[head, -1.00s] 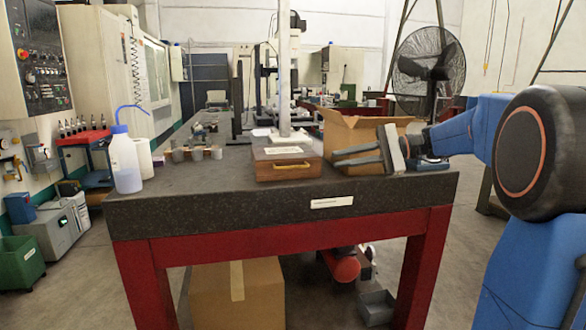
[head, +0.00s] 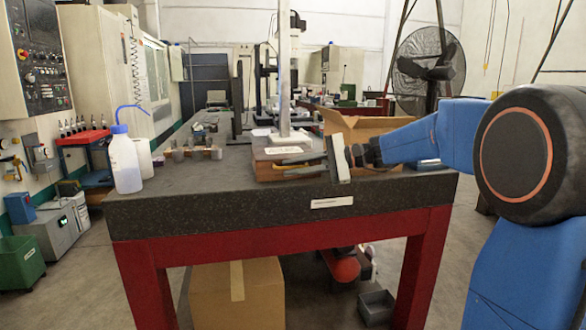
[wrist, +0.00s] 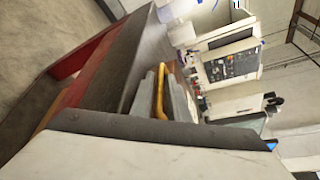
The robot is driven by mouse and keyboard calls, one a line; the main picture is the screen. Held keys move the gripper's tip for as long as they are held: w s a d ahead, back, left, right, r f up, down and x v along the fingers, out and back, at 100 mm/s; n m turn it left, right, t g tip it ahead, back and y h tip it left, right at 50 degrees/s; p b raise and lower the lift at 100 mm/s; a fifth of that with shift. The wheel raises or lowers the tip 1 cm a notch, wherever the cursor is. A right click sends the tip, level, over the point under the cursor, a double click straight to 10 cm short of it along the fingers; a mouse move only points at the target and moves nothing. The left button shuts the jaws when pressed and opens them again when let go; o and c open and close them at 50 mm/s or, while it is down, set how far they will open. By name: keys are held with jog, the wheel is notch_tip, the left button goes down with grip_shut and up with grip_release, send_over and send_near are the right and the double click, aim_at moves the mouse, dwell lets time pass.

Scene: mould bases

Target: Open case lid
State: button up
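The case is a brown wooden box (head: 263,170) near the front edge of the dark stone table. Its lid looks shut, with papers lying on top. My gripper (head: 287,167) is in front of the case, coming from the right, and hides much of its front. In the wrist view the yellow handle (wrist: 160,92) shows between the two grey fingers of my gripper (wrist: 162,98). The fingers stand apart, one on each side of the handle. I cannot tell whether either finger touches it.
A white column (head: 284,70) stands behind the case on the stone table (head: 190,205). A wash bottle (head: 125,163) and small metal cylinders stand to the left. An open cardboard box (head: 350,127) is behind my arm.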

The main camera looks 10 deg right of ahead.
jog(key=shift+w+a, duration=0.1)
jog(key=shift+a, duration=0.1)
grip_shut()
jog(key=shift+f, duration=0.1)
dwell(1.2)
